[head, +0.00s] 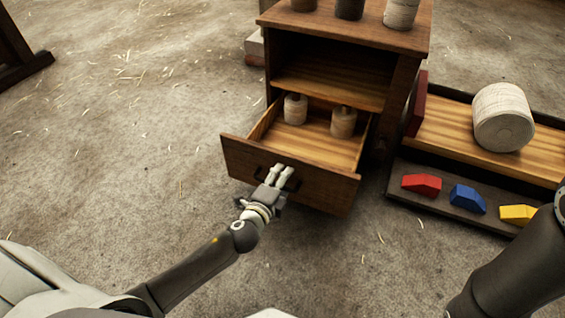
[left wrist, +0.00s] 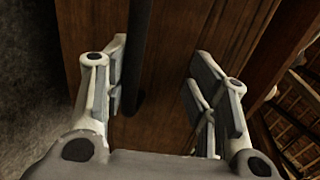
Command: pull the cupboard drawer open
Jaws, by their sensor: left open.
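The wooden cupboard (head: 392,92) stands at the top middle of the head view. Its drawer (head: 315,185) is out from the body, with its inside showing. My left gripper (head: 279,175) is at the drawer's front, by the dark handle (head: 262,172). In the left wrist view, the open fingers of my left gripper (left wrist: 158,85) stand on both sides of the dark handle bar (left wrist: 138,60), which lies nearer the left finger. I cannot tell whether a finger touches it. My right arm shows at the lower right of the head view, its gripper out of view.
Two small spools (head: 295,109) (head: 343,122) stand in the drawer. Several items stand on the cupboard top, including a pale spool (head: 401,12).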

